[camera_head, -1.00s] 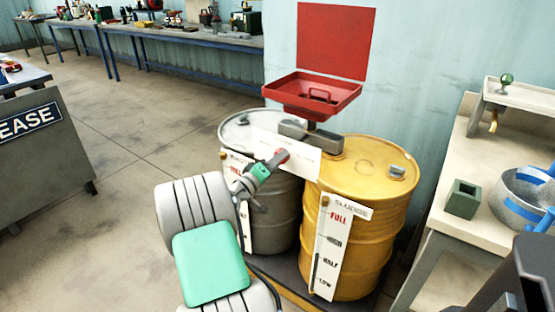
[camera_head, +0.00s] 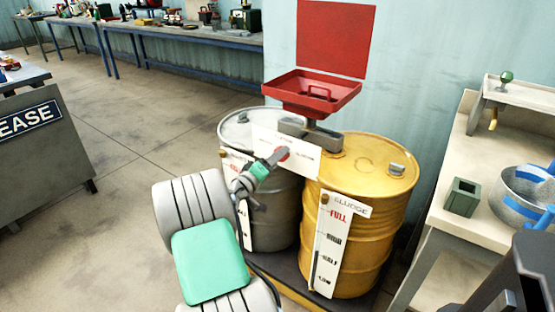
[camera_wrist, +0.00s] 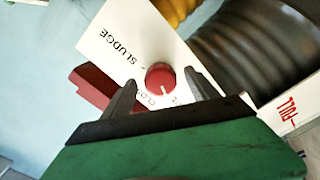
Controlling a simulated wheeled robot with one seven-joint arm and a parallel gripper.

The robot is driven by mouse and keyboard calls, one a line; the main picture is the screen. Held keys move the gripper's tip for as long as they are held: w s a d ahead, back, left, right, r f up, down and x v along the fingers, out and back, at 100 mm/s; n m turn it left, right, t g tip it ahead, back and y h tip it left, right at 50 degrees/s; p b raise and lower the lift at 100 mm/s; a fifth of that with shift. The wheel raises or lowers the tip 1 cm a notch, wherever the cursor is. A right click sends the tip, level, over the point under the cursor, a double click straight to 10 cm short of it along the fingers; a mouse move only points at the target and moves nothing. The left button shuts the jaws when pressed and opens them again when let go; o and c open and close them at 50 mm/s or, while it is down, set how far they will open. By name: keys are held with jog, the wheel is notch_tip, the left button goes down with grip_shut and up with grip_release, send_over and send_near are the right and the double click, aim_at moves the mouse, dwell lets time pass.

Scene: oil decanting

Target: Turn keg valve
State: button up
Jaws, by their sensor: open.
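The red valve knob (camera_wrist: 160,78) with a white pointer mark sits on a white label plate (camera_wrist: 127,41) that reads SLUDGE and, partly hidden, a word starting with CLO. In the wrist view the fingers of my gripper (camera_wrist: 161,80) are open, one on each side of the knob, with small gaps visible. In the head view my gripper (camera_head: 277,155) reaches the plate, and the knob (camera_head: 284,153) shows partly behind a finger. The plate is in front of the grey valve body (camera_head: 311,134), between a grey drum (camera_head: 281,212) and a yellow drum (camera_head: 375,225).
A red funnel tray (camera_head: 312,92) stands above the drums. At right is a bench (camera_head: 440,228) with a green square cup (camera_head: 462,197) and a blue-banded metal pot (camera_head: 522,190). Open floor lies between.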

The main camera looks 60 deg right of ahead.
jog(key=w+a, duration=0.1)
jog(key=a, duration=0.6)
jog(key=shift+p, duration=0.3)
jog(key=shift+w+a, duration=0.1)
